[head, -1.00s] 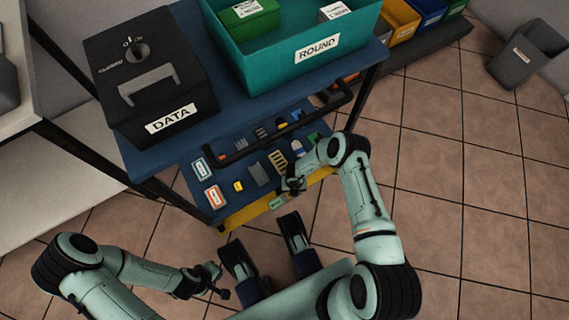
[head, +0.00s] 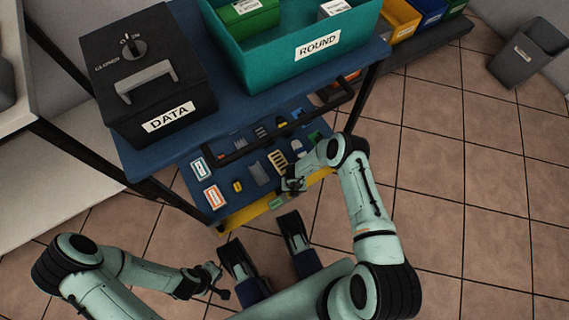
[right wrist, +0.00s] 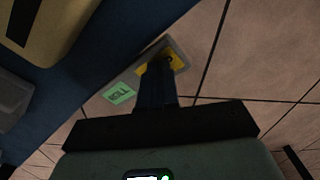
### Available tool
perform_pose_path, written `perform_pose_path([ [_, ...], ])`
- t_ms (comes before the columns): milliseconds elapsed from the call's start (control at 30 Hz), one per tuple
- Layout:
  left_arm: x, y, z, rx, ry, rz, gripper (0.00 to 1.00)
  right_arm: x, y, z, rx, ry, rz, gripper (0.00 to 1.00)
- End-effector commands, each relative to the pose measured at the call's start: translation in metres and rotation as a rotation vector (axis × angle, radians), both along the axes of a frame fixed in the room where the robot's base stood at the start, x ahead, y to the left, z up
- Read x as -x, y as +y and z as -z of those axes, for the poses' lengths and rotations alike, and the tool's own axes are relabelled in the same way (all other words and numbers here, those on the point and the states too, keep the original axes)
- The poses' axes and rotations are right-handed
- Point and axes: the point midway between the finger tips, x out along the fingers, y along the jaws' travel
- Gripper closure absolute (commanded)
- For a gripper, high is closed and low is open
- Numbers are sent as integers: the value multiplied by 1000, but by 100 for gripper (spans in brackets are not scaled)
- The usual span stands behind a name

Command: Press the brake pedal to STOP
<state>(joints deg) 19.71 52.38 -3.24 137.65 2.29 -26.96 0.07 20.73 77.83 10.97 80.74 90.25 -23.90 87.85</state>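The brake pedal is a grey plate (right wrist: 177,50) with a yellow patch and a green label (right wrist: 119,95) that seems to read ROLL. It sits low at the cart's near edge, and its green label (head: 278,202) is small in the head view. My right gripper (head: 291,186) reaches down there. In the right wrist view its dark fingers (right wrist: 157,75) are together and overlap the pedal; whether they touch it is unclear. My left gripper (head: 218,284) hangs at lower left, away from the cart, its fingers too small to judge.
The blue cart (head: 158,170) carries a black DATA box (head: 150,85) and a teal ROUND bin (head: 265,68). Small parts lie on its lower shelf, below a black handle bar (head: 235,155). A grey bin (head: 523,58) stands far right. Tiled floor at right is clear.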

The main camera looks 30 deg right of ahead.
Motion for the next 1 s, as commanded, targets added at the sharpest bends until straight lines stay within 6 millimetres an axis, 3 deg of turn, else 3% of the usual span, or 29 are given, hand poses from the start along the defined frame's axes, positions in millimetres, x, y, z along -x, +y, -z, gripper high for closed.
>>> perform_pose_path([
  [767, -2, 0, 6, 0, -1, 0, 100, 0, 1, 11, -2, 0, 0, 100],
  [1000, -1, 0, 2, 0, 0, 0, 100, 0, 1, 5, -1, 0, 0, 100],
])
